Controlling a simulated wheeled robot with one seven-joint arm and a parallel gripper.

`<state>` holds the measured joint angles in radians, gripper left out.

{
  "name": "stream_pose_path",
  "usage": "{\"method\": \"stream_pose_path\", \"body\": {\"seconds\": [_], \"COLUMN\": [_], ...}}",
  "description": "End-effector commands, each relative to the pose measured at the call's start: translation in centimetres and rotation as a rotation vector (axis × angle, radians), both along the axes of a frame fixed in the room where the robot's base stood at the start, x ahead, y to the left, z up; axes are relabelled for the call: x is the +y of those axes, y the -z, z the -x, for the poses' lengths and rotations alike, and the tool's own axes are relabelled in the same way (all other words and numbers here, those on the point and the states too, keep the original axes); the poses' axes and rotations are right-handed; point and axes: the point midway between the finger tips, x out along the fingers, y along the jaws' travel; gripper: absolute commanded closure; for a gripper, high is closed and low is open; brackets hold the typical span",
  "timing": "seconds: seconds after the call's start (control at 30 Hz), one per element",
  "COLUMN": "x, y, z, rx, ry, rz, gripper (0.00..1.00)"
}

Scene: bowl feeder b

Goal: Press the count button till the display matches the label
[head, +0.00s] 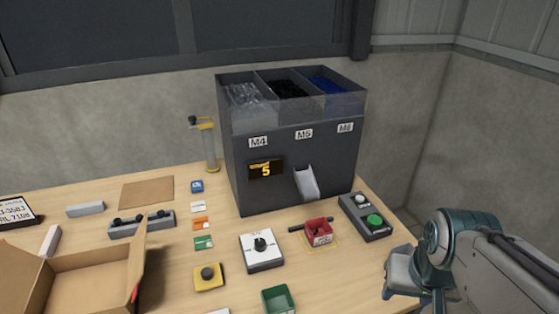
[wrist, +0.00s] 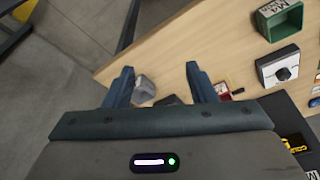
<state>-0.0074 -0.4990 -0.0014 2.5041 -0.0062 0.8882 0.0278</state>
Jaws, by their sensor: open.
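The count display (head: 266,169) on the dark feeder (head: 290,145) shows a yellow 5.
A selector dial box (head: 262,251), a green bin (head: 278,299) and a yellow box with a black knob (head: 208,276) stand left of my gripper. An open carton (head: 90,280) fills the front left. Coloured cards (head: 203,243) lie by the feeder. A grey object (wrist: 144,88) shows between my fingers, unclear.

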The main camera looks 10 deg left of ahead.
Motion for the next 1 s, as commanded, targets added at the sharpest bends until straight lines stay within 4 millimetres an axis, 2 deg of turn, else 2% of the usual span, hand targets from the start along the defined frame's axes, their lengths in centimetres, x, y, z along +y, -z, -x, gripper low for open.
{"method": "stream_pose_path", "body": {"seconds": [0.33, 0.5, 0.53, 1.0], "x": [0.0, 0.0, 0.0, 0.0], "y": [0.0, 0.0, 0.0, 0.0], "z": [0.0, 0.0, 0.0, 0.0], "rx": [0.0, 0.0, 0.0, 0.0], "ry": [0.0, 0.0, 0.0, 0.0], "rz": [0.0, 0.0, 0.0, 0.0], "gripper": [0.49, 0.96, 1.0, 1.0]}}
